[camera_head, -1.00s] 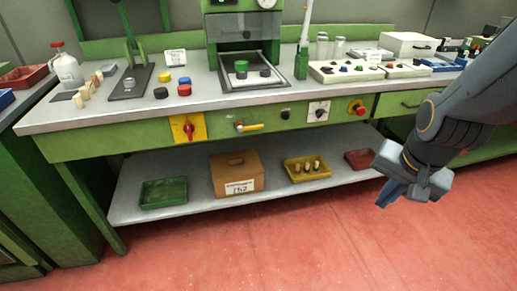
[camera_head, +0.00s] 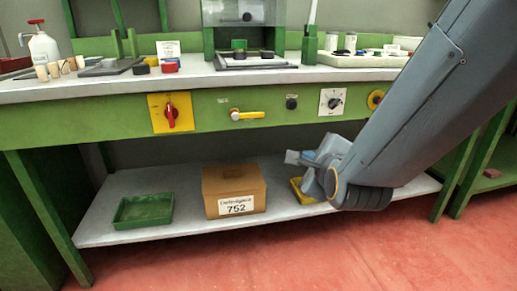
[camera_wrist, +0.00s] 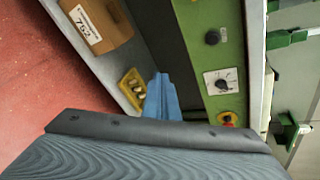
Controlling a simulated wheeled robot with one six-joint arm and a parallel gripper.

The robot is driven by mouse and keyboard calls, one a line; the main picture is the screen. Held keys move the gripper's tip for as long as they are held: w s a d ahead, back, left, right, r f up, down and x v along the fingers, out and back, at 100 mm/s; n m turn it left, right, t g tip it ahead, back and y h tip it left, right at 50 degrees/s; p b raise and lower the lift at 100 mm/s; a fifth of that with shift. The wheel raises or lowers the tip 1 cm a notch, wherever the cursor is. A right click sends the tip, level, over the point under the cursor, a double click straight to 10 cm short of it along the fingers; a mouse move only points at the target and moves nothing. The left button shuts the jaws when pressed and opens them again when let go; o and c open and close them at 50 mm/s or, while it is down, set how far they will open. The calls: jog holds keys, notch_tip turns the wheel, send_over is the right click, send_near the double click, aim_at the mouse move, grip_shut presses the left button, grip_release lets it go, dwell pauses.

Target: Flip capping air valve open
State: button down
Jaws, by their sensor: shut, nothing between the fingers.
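The air valve is most likely the yellow lever handle (camera_head: 247,115) on the green front panel (camera_head: 210,112) of the bench. The handle lies roughly horizontal, pointing right from its pivot. My gripper (camera_head: 298,158) is in front of the bench, below and to the right of the handle, and apart from it. Its blue fingers (camera_wrist: 162,98) are shut and empty in the wrist view. The yellow handle does not show in the wrist view.
A red rotary switch on a yellow plate (camera_head: 171,113) is left of the handle. A black knob (camera_head: 291,103) and a white dial plate (camera_head: 332,102) are to its right. The lower shelf (camera_head: 190,225) holds a cardboard box (camera_head: 233,188), a green tray (camera_head: 143,211) and a yellow tray (camera_wrist: 132,90).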

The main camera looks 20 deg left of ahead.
aim_at(248, 115)
jog(key=a+f+m+t+y+b, duration=0.1)
jog(key=a+m+t+y+b, duration=0.1)
jog(key=a+m+b, duration=0.3)
jog(key=s+a+f+m+t+y+b, duration=0.1)
jog(key=a+m+b, duration=0.4)
jog(key=b, duration=0.5)
jog(key=shift+s+a+f+m+t+y, duration=0.2)
jog(key=shift+a+f+m+t+y, duration=0.2)
jog(key=shift+a+f+t+y, duration=0.55)
jog(key=shift+d+r, duration=0.15)
jog(key=shift+d, duration=0.1)
jog(key=w+a+r+p, duration=0.4)
jog(key=w+a+r, duration=0.1)
jog(key=w, duration=0.3)
jog(key=shift+w+r, duration=0.15)
jog(key=shift+r, duration=0.6)
jog(key=shift+y, duration=0.25)
